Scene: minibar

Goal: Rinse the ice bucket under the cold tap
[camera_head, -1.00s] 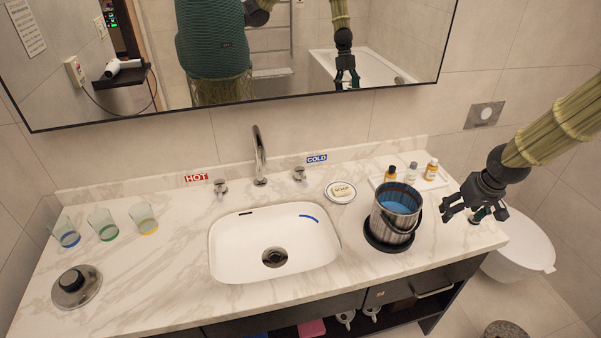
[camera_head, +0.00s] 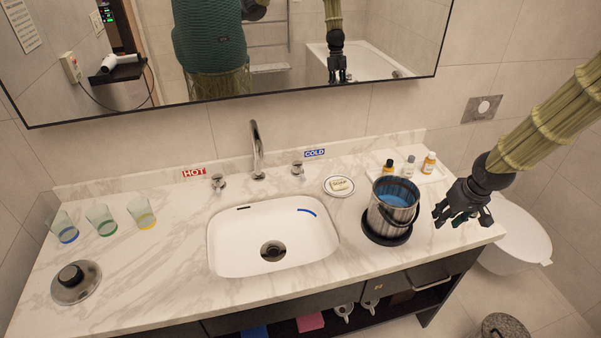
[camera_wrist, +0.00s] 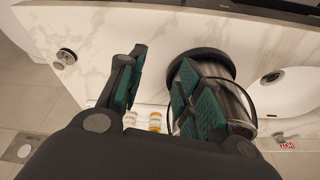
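The ice bucket (camera_head: 394,203) is a metal pail with a blue inside and a thin handle. It stands upright on a black round base (camera_head: 386,234) right of the sink. My gripper (camera_head: 460,212) is to the right of the bucket, above the counter's right end, open and apart from it. In the wrist view the bucket (camera_wrist: 236,97) is partly hidden behind the right finger of my gripper (camera_wrist: 157,85). The cold tap handle (camera_head: 298,168) stands by the blue COLD label (camera_head: 314,153). The spout (camera_head: 257,150) points over the white sink (camera_head: 228,240). No water is seen running.
A soap dish (camera_head: 339,187) sits between the cold tap and the bucket. Several glasses (camera_head: 103,220) and a metal lid (camera_head: 75,283) are at the left. The counter between them and the sink is clear.

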